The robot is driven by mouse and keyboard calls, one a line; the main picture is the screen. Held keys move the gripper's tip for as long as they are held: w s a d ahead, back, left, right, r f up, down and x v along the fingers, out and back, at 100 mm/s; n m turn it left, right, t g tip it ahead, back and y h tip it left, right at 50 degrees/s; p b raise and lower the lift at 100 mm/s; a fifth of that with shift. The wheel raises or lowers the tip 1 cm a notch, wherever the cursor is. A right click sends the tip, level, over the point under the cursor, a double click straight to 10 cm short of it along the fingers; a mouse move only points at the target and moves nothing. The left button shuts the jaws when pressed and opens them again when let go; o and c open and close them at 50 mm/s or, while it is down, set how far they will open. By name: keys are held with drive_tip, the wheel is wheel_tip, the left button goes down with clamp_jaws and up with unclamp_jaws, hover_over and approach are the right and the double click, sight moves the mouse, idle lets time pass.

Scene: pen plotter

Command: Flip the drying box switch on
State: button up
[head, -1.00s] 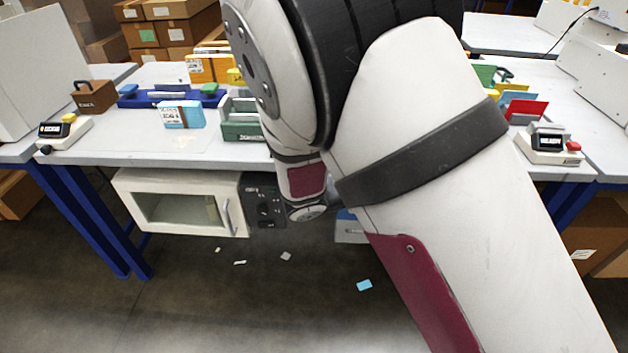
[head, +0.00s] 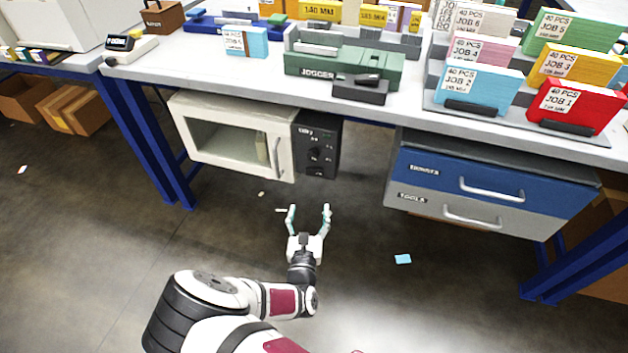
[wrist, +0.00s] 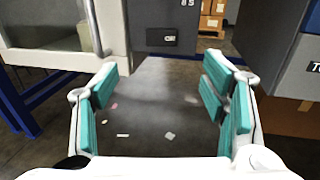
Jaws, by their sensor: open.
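The drying box (head: 232,135) is a white cabinet with a glass door, hung under the workbench. Its dark control panel (head: 316,140) is on the right side, with small knobs and labels. A small black switch (wrist: 162,38) with a light label sits low on the panel in the wrist view; its position is too small to tell. My gripper (head: 308,209) is open and empty, in front of and below the panel in the head view. In the wrist view its teal-padded fingers (wrist: 163,85) are spread apart, with the switch seen beyond and above the gap.
A drawer unit (head: 480,190) with a blue and a grey drawer hangs to the right of the panel, with a gap between. The workbench top (head: 190,62) is above. A blue table leg (head: 165,150) stands at left. Paper scraps, including a blue one (head: 402,259), lie on the floor.

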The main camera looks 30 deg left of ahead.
sight(314, 173)
drive_tip(key=b+x, duration=0.7)
drive_tip(key=x, duration=0.5)
drive_tip(key=shift+d+f, duration=0.1)
drive_tip(key=shift+d, duration=0.05)
drive_tip(key=shift+w+a+b, duration=0.3)
drive_tip(key=shift+w+b, duration=0.05)
drive_tip(key=shift+w, duration=0.2)
